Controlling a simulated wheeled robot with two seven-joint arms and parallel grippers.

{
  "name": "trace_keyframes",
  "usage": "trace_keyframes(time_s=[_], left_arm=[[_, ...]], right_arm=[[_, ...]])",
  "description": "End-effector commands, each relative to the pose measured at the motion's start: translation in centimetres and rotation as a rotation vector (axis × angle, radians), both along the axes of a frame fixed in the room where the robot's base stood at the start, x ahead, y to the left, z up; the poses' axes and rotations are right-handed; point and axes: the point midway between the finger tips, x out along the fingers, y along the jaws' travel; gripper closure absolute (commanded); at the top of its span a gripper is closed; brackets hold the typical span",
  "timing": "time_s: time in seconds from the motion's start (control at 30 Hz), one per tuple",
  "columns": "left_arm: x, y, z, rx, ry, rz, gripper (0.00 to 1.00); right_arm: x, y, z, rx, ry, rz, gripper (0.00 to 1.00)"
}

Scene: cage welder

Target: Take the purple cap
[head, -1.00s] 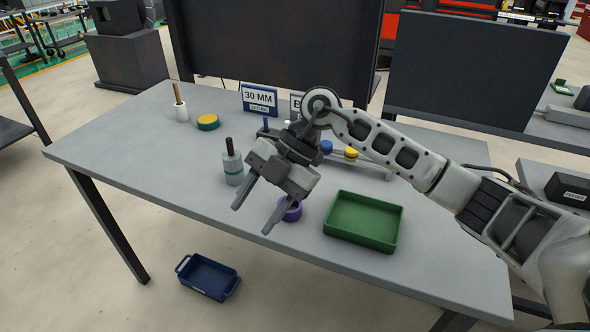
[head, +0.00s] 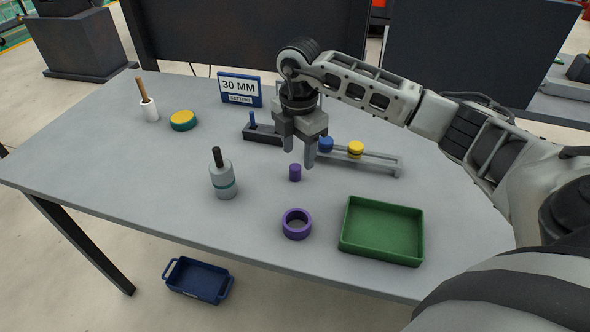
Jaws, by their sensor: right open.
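Two purple things stand on the grey table (head: 120,165): a small solid purple cylinder (head: 295,173) and, nearer the front, a wider hollow purple ring (head: 297,224). I cannot tell for sure which is called the cap. My right gripper (head: 296,157) is open and empty, fingers pointing down, just above or behind the small cylinder in the picture. The exact gap between them is hard to tell. The ring is clear of the gripper. My left gripper is not in view.
A green tray (head: 346,238) sits right of the ring. A grey bottle-like tool (head: 222,180) stands left. A rail with blue (head: 326,145) and yellow (head: 355,149) pieces lies behind right. A "30 MM" sign (head: 240,88) stands at the back. A blue crate is on the floor.

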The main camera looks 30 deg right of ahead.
Motion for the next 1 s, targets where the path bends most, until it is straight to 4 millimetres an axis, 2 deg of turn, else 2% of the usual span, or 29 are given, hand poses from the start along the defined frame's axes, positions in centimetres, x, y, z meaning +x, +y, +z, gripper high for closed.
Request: trace_keyframes(time_s=[0.17, 0.4, 0.5, 0.77, 0.9, 0.93, 1.0], left_arm=[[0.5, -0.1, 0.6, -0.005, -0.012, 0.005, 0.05], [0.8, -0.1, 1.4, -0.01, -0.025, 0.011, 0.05], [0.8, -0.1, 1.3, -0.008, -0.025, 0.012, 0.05], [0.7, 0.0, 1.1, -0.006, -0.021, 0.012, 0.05], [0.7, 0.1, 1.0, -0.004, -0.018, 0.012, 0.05], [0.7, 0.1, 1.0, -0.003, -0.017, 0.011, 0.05], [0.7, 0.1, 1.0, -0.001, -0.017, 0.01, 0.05]], right_arm=[[0.1, 0.0, -1.1, 0.002, 0.002, 0.0, 0.49], [0.6, 0.0, -4.6, 0.001, 0.004, 0.001, 0.49], [0.7, 0.0, -5.5, 0.002, 0.001, 0.002, 0.49], [0.7, 0.0, -5.7, 0.001, -0.001, 0.002, 0.49], [0.7, 0.0, -5.7, 0.001, -0.001, 0.002, 0.88], [0.7, 0.0, -5.7, 0.001, -0.001, 0.002, 0.95], [0.7, 0.0, -5.7, 0.001, -0.001, 0.001, 0.95]])
